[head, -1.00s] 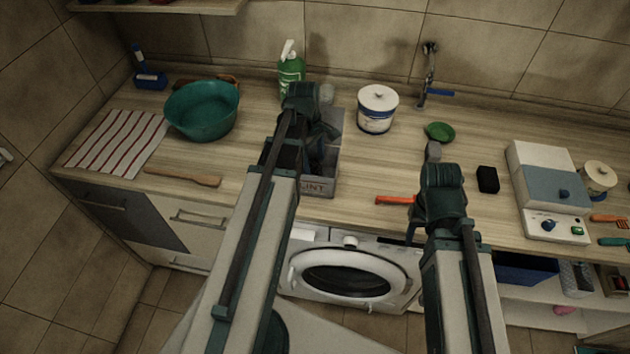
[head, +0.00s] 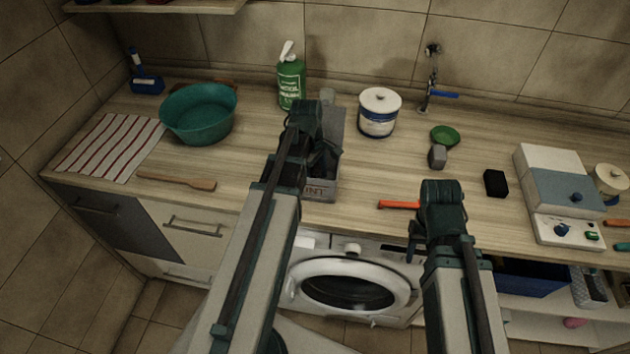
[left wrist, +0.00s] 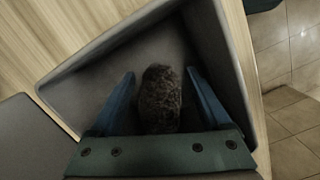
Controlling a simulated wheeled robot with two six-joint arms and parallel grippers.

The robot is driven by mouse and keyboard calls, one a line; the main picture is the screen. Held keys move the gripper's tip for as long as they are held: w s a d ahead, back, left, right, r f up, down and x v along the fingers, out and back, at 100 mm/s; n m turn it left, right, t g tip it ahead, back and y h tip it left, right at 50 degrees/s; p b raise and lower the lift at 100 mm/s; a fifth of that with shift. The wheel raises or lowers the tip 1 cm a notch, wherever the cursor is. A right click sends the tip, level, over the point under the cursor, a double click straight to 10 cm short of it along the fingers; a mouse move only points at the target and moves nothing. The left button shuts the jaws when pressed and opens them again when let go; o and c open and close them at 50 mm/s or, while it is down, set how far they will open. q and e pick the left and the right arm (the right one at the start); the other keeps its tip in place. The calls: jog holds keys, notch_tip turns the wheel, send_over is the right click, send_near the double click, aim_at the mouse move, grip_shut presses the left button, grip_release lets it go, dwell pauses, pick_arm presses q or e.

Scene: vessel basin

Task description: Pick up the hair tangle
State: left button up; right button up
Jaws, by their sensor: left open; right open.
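The hair tangle (left wrist: 160,98) is a dark, fuzzy clump lying inside a grey lint box (left wrist: 90,82) in the left wrist view. My left gripper (left wrist: 160,74) is open, with one blue finger on each side of the tangle; gaps show between the fingers and the clump. In the head view the lint box (head: 318,193) stands on the counter, its lid raised at the back. My left wrist covers part of it and hides the tangle there. My right gripper (head: 412,250) is open and empty, low by the counter's front edge, mostly hidden by its wrist.
A green spray bottle (head: 291,82) and a white tub (head: 379,112) stand behind the box. A teal basin (head: 198,113) and a wooden spatula (head: 176,181) are to its left. An orange-handled tool (head: 399,204) lies near my right wrist. A washing machine (head: 345,285) sits below.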

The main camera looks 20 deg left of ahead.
pick_arm(q)
grip_shut()
jog(key=shift+r, duration=0.15)
